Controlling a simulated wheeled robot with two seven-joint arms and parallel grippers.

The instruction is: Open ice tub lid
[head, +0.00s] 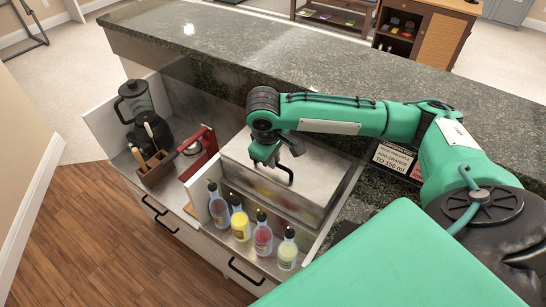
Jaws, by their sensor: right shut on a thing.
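The ice tub (300,212) is a brushed-metal box set in the counter, behind the row of bottles. Its flat grey lid (320,165) lies over the top and looks closed. A black bar handle (290,176) stands on the lid. My right gripper (269,162) reaches down from above and is shut on the handle at its left part. The arm hides part of the lid's far side. My left gripper is not in view.
Several bottles with dark pourers, including a yellow one (240,224), stand close in front of the tub. A red appliance (199,152), a wooden caddy (155,170) and a blender (138,100) stand to the left. A raised granite bar top (220,50) runs behind.

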